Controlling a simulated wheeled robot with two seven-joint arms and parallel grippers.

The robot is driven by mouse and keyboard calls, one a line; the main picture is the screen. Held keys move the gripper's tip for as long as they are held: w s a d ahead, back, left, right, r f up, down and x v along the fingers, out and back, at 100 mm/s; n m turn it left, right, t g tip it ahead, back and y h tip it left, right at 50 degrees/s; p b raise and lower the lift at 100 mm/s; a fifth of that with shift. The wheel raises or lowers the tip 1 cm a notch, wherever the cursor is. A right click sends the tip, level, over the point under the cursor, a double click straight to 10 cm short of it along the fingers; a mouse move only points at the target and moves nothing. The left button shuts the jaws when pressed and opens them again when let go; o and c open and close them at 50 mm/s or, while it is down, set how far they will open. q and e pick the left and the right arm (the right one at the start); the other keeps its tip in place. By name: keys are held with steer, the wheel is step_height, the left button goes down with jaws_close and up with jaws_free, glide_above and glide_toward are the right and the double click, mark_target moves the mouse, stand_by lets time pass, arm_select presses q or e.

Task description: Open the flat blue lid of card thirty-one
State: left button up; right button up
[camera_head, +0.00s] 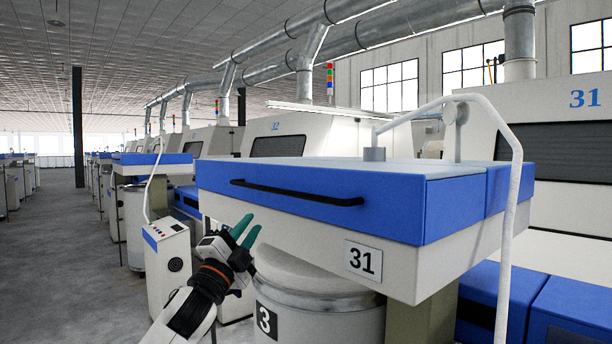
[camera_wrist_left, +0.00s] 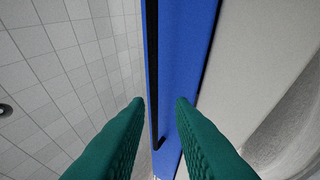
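The flat blue lid (camera_head: 330,197) of card thirty-one sits level on a white body with a "31" plate (camera_head: 363,260). A thin black bar handle (camera_head: 290,192) runs along its front face. My left gripper (camera_head: 249,226) is open and empty, in front of and below the handle's left half, its green fingers pointing up. In the left wrist view the blue front face (camera_wrist_left: 182,55) and the black handle (camera_wrist_left: 153,60) line up with the gap between the fingertips (camera_wrist_left: 160,102). The handle appears beyond the tips, nearer the left finger. My right gripper is not in view.
A round can (camera_head: 315,295) with a "3" label stands under the lid body. A bent grey pipe (camera_head: 512,180) crosses in front at the right. A white control box (camera_head: 168,265) stands at the left. The aisle (camera_head: 60,260) on the left is clear.

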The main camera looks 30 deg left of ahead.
mark_target(272, 192)
arm_select(q)
steer(key=p+x, duration=0.1)
steer(key=x, duration=0.3)
steer(key=p+x, duration=0.2)
steer(key=x, duration=0.2)
steer(key=r+p+x, duration=0.1)
steer(key=p+x, duration=0.1)
steer(key=x, duration=0.1)
steer(key=shift+d+r, duration=0.15)
steer(key=shift+r, duration=0.15)
steer(key=shift+w, duration=0.15)
steer(key=shift+f, duration=0.1)
steer(key=shift+c, duration=0.2)
jaws_close()
